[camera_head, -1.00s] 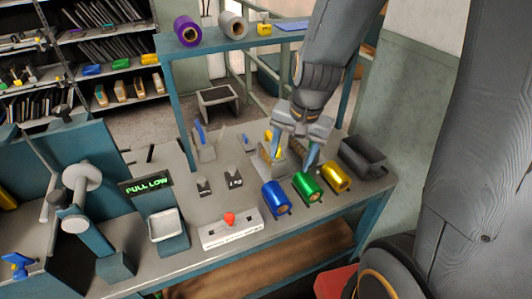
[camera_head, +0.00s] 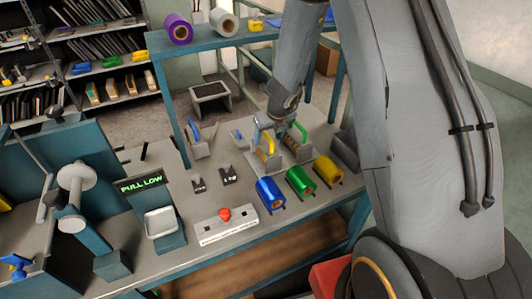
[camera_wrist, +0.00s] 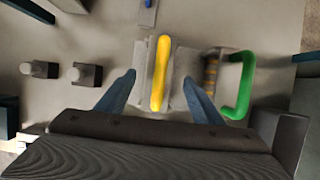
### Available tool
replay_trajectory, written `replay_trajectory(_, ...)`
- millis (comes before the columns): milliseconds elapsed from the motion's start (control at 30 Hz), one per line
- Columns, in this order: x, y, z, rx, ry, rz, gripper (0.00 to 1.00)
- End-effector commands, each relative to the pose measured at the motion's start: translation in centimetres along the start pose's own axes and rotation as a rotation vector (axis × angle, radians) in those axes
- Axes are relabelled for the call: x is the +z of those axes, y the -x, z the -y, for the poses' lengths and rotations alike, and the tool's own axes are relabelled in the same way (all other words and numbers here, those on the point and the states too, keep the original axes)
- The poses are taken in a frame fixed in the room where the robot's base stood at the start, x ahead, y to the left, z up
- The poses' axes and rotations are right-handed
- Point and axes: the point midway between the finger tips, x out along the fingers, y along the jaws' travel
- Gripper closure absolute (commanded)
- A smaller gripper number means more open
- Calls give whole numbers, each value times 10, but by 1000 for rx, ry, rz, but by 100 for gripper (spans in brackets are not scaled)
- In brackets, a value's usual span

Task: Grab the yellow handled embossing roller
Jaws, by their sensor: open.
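The yellow-handled embossing roller (camera_head: 267,145) stands in a grey holder on the bench, seen also in the wrist view (camera_wrist: 160,73) with its handle upright in the picture. My gripper (camera_wrist: 158,95) is open, with its blue fingers on either side of the yellow handle and not touching it. In the head view my gripper (camera_head: 268,124) is small and partly hidden by my wrist. The green-handled roller (camera_wrist: 243,85) stands just right of the yellow one, close to my right finger; it also shows in the head view (camera_head: 299,134).
A blue-handled tool (camera_head: 197,133) stands to the left. Blue (camera_head: 270,193), green (camera_head: 299,181) and gold (camera_head: 328,170) foil rolls lie in front of the holders. Two small dark blocks (camera_wrist: 87,74) sit left of my fingers.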

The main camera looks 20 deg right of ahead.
Motion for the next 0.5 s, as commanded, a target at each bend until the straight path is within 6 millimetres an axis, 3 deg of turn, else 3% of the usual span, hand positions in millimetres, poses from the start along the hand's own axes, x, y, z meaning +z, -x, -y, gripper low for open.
replay_trajectory(300, -2, -42, -1, 0, 3, 0, 39)
replay_trajectory(500, -2, -56, -2, 0, 4, 0, 39)
